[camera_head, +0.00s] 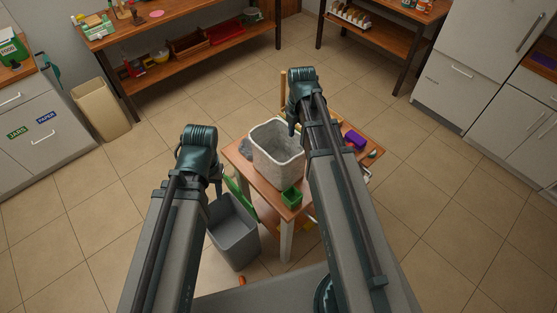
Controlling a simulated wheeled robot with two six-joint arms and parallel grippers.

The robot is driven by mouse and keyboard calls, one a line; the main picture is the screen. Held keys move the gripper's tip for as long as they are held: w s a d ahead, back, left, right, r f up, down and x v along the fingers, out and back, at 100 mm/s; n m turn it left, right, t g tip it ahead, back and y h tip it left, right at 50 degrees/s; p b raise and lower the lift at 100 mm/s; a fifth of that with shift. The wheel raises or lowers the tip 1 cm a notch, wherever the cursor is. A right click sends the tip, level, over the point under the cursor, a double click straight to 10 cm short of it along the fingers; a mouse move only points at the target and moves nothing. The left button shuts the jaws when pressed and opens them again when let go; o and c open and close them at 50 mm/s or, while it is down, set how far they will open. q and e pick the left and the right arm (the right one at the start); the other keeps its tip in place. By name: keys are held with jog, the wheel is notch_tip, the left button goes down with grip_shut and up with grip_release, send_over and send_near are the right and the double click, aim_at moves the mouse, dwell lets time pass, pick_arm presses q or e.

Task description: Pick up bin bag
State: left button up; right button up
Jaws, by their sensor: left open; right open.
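I cannot single out the bin bag with certainty. A small dark grey lump (246,147) lies at the left edge of the small wooden table (238,162); it is too small to tell what it is. A pale grey, open-topped container (275,168) stands on this table beside it. A grey open bin (233,232) stands on the floor at the table's left, with a green lid-like piece (240,196) beside it. My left gripper (216,186) is open above and left of the grey bin. My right gripper (292,128) is open near the pale container's right rim; its fingers are mostly hidden.
A green box (291,198) sits at the table's front corner and a purple item (355,139) at its right. A small orange thing (242,281) lies on the floor. A beige bin (101,109) stands at left. Tiled floor is clear on both sides.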

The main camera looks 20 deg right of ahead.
aim_at(297, 154)
notch_tip(297, 154, down, 6)
jog(key=b, duration=0.4)
jog(key=shift+r+b, duration=0.1)
jog(key=shift+b, duration=0.2)
jog(key=f+b, duration=0.5)
jog(key=shift+s+d+f, duration=0.1)
jog(key=shift+s+f, duration=0.05)
jog(key=shift+s, duration=0.2)
grip_shut()
dwell(0.8)
